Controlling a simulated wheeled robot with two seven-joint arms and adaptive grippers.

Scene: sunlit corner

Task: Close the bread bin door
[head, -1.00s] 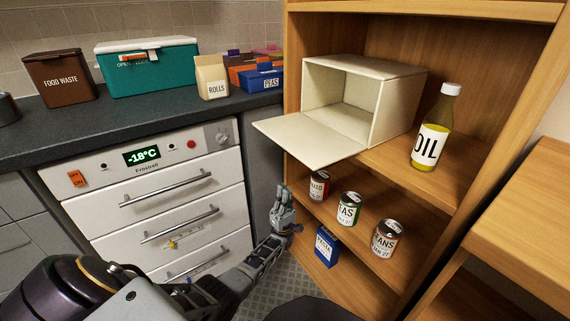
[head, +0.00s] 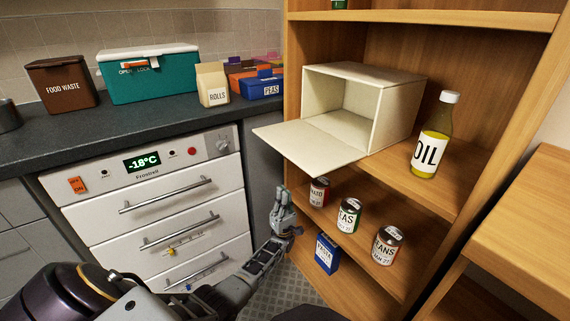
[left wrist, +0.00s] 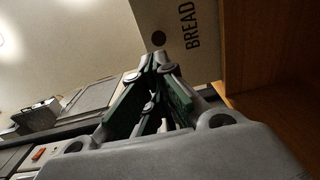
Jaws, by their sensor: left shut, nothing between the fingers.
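The cream bread bin (head: 400,110) stands on the middle shelf of the wooden shelf unit, empty as far as I can see. Its door (head: 312,145) is hinged at the bottom and hangs open, about level, jutting past the shelf's front edge. My left gripper (head: 282,194) is shut and empty, below the door and in front of the lower shelf. In the left wrist view the gripper (left wrist: 160,62) points up toward the door's outer face (left wrist: 180,28), marked BREAD. I cannot tell whether the fingertips touch it. My right gripper is not in view.
An oil bottle (head: 434,138) stands right of the bin. Several cans, including a peas can (head: 348,215), stand on the lower shelf, close to my left gripper, with a blue pasta box (head: 327,253) below. A white freezer (head: 160,210) is at left under the counter.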

